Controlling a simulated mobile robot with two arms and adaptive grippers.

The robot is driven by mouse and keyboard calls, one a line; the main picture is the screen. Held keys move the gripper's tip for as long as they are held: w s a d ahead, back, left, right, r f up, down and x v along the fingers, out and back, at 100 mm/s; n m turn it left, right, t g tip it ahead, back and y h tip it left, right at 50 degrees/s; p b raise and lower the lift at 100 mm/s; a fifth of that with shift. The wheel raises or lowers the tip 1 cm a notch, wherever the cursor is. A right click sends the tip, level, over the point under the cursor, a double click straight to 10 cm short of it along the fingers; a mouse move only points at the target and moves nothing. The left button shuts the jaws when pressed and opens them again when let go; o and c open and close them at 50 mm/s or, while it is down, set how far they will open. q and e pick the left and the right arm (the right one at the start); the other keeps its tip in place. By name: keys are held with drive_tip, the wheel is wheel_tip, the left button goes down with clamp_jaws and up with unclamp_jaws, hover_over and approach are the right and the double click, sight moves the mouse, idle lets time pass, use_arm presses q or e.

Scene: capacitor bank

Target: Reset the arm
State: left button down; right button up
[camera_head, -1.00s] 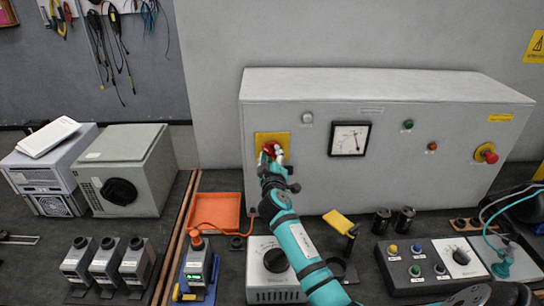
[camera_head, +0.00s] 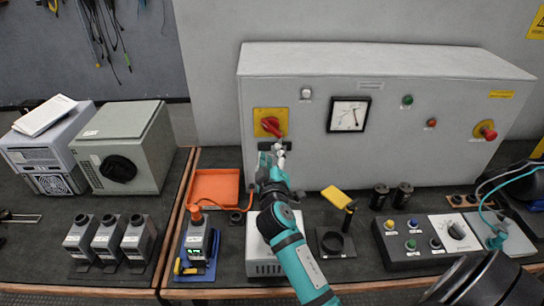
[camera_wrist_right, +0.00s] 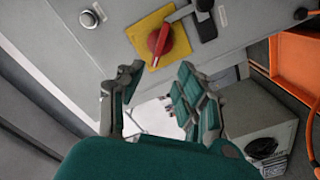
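My right gripper (camera_head: 271,152) is in front of the grey cabinet (camera_head: 390,150), just below the red rotary handle (camera_head: 271,127) on its yellow plate (camera_head: 258,116). In the right wrist view the fingers (camera_wrist_right: 158,90) are spread apart with nothing between them. The red handle (camera_wrist_right: 162,40) shows beyond the fingertips, clear of them, tilted on its yellow plate (camera_wrist_right: 141,36). A dark latch-like part (camera_wrist_right: 205,24) sits beside the plate. My left gripper is not in either view.
An orange tray (camera_head: 214,188) lies left of my right arm. A yellow-topped device (camera_head: 334,195), black cylinders (camera_head: 381,196) and a button box (camera_head: 420,240) stand to the right. Several grey modules (camera_head: 109,237) and a grey box (camera_head: 125,150) are on the left. A red emergency button (camera_head: 487,132) is on the cabinet.

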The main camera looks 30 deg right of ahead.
idle(0.5)
drive_tip(key=s+a+f+m+g+y, duration=0.1)
drive_tip(key=s+a+f+g+y, duration=0.15)
drive_tip(key=s+f, duration=0.4)
drive_tip(key=s+a+f+m+g+y, duration=0.1)
drive_tip(key=s+f+g, duration=0.2)
drive_tip(key=s+f, duration=0.3)
drive_tip(key=s+a+f+n+g+y, duration=0.1)
drive_tip(key=s+a+f+g+y, duration=0.15)
drive_tip(key=s+a, duration=0.55)
drive_tip(key=s+a+f+g+y, duration=0.2)
drive_tip(key=s+a+g+y, duration=0.15)
drive_tip(key=s, duration=0.75)
wheel_tip(320, 180, down, 28)
drive_tip(key=s+g, duration=0.2)
drive_tip(key=s, duration=0.1)
drive_tip(key=s+d+f, duration=0.2)
drive_tip(key=s+f, duration=1.2)
drive_tip(key=s, duration=0.1)
drive_tip(key=shift+s+d+f+g, duration=0.15)
drive_tip(key=shift+s+d+g, duration=0.15)
drive_tip(key=shift+d+g, duration=0.15)
